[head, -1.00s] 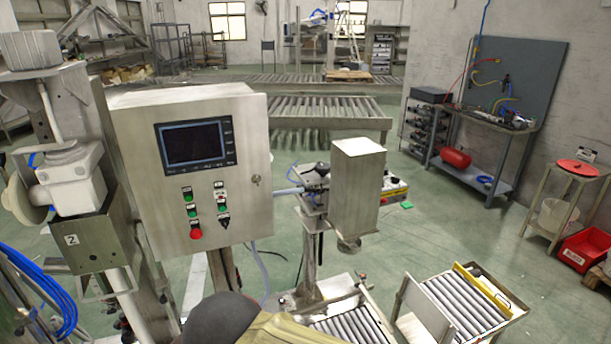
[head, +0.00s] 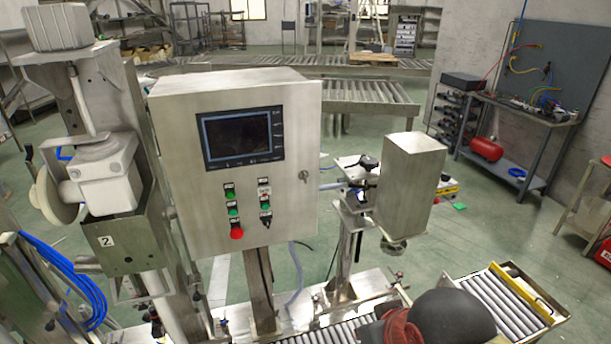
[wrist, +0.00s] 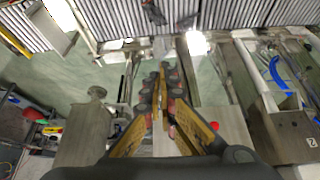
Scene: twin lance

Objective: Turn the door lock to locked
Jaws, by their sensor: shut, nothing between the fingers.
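The door lock is a small round metal lock (head: 304,175) on the right edge of the door of a steel control cabinet (head: 185,190), in the head view. It is too small to tell which way it is turned. The door is closed and carries a dark screen (head: 242,137), several green buttons and a red button (head: 237,232). In the wrist view my gripper (wrist: 163,68) is shut and empty, its yellow-sided fingers together over the machinery and green floor. The lock cannot be made out there. My fingers are not in the head view.
A rectangular steel housing (head: 411,185) on a post stands right of the cabinet. A grey machine (head: 105,180) with blue hoses (head: 60,285) is close on its left. A roller conveyor (head: 510,305) lies at lower right. Green floor (head: 480,235) is open beyond the housing.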

